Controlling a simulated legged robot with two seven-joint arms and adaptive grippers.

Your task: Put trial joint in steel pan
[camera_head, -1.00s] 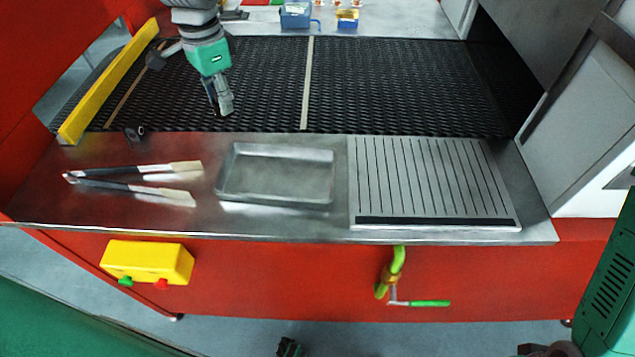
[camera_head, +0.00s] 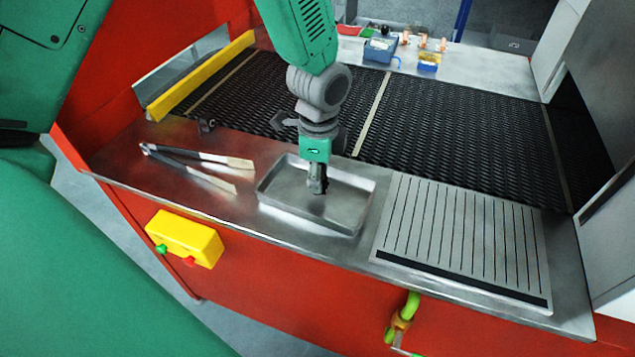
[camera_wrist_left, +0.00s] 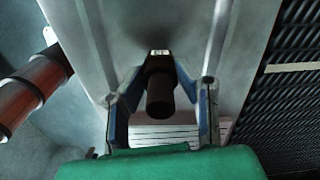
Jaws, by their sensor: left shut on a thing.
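The steel pan (camera_head: 352,215) is a shallow grey tray on the front steel ledge, between the tongs and the slotted plate. My left gripper (camera_head: 317,187) points down over the pan's inside. In the wrist view, its fingers (camera_wrist_left: 160,82) are closed on a short dark cylinder with a small pale label, which I take for the trial joint (camera_wrist_left: 160,98). The pan's grey floor (camera_wrist_left: 140,25) shows behind it. I cannot tell whether the joint touches the pan floor. My right gripper is not in view.
Black-and-white tongs (camera_head: 205,158) lie left of the pan. The slotted plate (camera_head: 462,232) is at its right. The black mesh belt (camera_head: 430,125) runs behind, with a yellow rail (camera_head: 205,72) at left. A blue bin (camera_head: 380,48) stands on the far ledge.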

